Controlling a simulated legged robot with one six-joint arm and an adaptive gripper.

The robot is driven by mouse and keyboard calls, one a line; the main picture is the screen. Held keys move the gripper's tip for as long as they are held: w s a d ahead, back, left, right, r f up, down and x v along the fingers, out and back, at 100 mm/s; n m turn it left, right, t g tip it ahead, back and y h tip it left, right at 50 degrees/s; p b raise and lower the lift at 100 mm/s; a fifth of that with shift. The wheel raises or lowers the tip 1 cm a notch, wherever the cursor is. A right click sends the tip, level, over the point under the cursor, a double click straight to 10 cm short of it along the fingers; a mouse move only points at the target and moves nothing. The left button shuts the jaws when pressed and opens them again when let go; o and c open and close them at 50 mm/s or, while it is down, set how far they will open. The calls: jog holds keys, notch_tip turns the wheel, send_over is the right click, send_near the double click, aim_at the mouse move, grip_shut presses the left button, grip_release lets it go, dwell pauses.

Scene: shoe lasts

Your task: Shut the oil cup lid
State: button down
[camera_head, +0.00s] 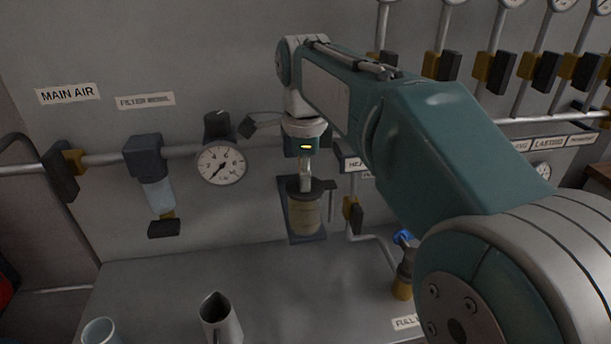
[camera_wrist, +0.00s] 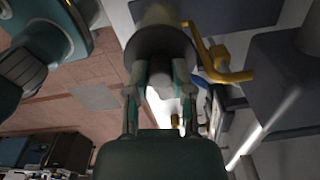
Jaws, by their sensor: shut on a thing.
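The oil cup (camera_head: 304,213) is a tan, cloudy jar with a dark top, upright on a blue plate on the grey wall panel. Its dark lid (camera_head: 318,188) is at the jar's top, partly hidden by my gripper (camera_head: 305,178), which reaches down from above. In the wrist view my gripper (camera_wrist: 158,95) has its fingers closed around a small grey part at the lid (camera_wrist: 160,45), with the jar (camera_wrist: 160,14) beyond. I cannot tell whether the lid is fully seated.
A pressure gauge (camera_head: 221,164) and a filter bowl (camera_head: 157,192) are to the left along the pipe. A dark-handled valve (camera_head: 353,214) is close on the right. A metal jug (camera_head: 219,319) and a pale cup (camera_head: 99,332) stand on the grey bench (camera_head: 262,275).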

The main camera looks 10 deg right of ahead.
dwell(0.4)
jog(key=shift+c, duration=2.4)
grip_release()
jog(key=shift+a, duration=0.1)
jog(key=shift+w+r, duration=0.1)
notch_tip(320, 180, up, 12)
jog(key=shift+f, duration=0.2)
